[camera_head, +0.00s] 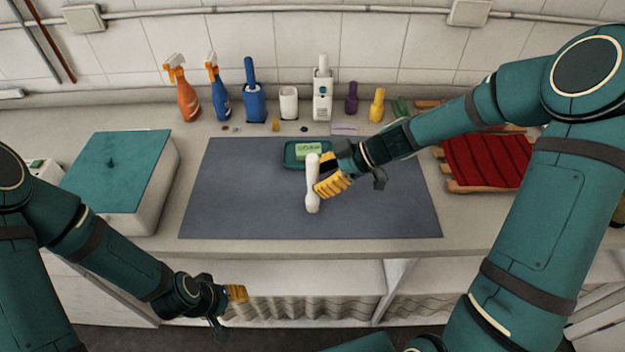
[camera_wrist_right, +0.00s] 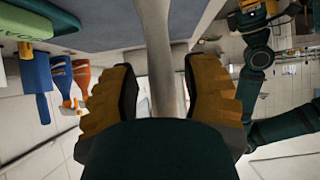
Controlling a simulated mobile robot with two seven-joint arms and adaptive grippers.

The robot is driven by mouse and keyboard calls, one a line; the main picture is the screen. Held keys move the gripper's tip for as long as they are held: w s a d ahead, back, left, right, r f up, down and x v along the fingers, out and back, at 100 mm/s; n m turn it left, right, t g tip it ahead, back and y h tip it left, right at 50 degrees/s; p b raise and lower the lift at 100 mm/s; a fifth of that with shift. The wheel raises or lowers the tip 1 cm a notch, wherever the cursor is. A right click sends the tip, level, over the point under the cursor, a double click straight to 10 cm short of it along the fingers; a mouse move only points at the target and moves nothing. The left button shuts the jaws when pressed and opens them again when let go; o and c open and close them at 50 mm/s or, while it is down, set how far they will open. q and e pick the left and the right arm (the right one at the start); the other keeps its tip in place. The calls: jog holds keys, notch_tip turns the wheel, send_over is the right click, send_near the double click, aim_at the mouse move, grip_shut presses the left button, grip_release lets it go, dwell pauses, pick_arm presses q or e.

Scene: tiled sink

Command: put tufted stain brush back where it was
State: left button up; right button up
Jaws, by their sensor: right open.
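A white, long-handled brush (camera_head: 313,188) stands or lies over the grey mat (camera_head: 240,200), in front of the green soap dish (camera_head: 291,155). I cannot tell whether it touches the mat. My right gripper (camera_head: 325,174) is around its upper part with open yellow fingers. In the right wrist view the pale handle (camera_wrist_right: 160,50) runs between the fingers, with a gap on each side. The brush's bristles are not clear to see. My left gripper (camera_head: 238,293) hangs low in front of the counter, apart from everything; its jaw opening is unclear.
Along the wall stand an orange spray bottle (camera_head: 187,98), a blue one (camera_head: 219,100), a blue brush holder (camera_head: 254,103), a white cup (camera_head: 289,104), a white dispenser (camera_head: 322,100), and purple and yellow bottles. A teal-lidded box (camera_head: 120,175) is left, a red rack (camera_head: 485,160) right.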

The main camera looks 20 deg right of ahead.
jog(key=v, duration=0.9)
jog(key=shift+s+d+r, duration=0.1)
